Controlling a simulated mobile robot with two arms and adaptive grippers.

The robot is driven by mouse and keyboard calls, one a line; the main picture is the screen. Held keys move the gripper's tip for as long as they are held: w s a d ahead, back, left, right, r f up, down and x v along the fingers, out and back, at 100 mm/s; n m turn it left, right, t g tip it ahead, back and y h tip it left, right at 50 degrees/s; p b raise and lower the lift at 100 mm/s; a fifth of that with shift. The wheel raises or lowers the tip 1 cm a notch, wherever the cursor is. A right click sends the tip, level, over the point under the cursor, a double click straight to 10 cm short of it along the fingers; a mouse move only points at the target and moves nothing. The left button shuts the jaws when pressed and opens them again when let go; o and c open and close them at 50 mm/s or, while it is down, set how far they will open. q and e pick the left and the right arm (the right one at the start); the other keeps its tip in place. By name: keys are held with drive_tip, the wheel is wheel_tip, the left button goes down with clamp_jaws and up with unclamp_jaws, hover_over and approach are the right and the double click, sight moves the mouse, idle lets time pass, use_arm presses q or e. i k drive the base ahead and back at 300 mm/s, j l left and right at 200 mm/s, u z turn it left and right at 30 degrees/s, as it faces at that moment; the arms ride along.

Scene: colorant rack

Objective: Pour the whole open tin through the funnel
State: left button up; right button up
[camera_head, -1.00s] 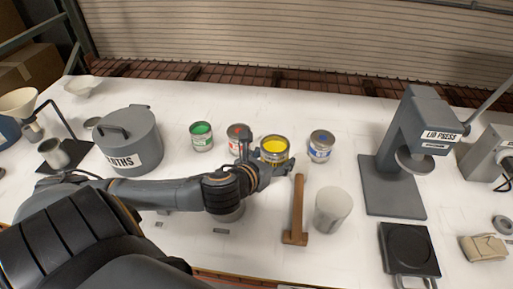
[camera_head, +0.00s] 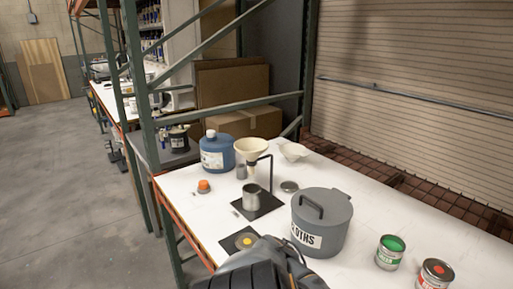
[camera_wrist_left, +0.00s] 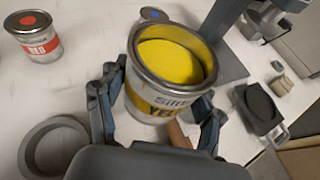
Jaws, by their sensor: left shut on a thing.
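My left gripper (camera_wrist_left: 160,103) is shut on the open yellow tin (camera_wrist_left: 170,88), with one finger on each side. Yellow paint shows inside its rim, and its label is partly hidden. The tin looks close to upright in the left wrist view. In the head view part of my left arm shows at the bottom, but its gripper and the tin are out of frame. A metal cup (camera_head: 251,197) stands on the stand's base under the funnel. My right gripper is not in view.
A grey lidded drum (camera_head: 325,225) stands right of the funnel stand. A blue jug (camera_head: 217,154), an orange-capped item (camera_head: 203,187) and a white bowl (camera_head: 293,151) surround it. Green (camera_head: 389,254) and red (camera_head: 433,274) tins stand at right. A green rack post stands at left.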

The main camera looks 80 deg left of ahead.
sight(251, 149)
drive_tip(key=k+j, duration=0.2)
drive_tip(key=j, duration=0.15)
drive_tip(key=k+j+u, duration=0.15)
drive_tip(key=j, duration=0.15)
drive_tip(key=k+j, duration=0.2)
drive_tip(key=j, duration=0.15)
drive_tip(key=k+j+u, duration=0.15)
drive_tip(key=j, duration=0.2)
drive_tip(key=k+j, duration=0.15)
drive_tip(key=j, duration=0.2)
drive_tip(key=k+j+u, duration=0.1)
drive_tip(key=j, duration=0.3)
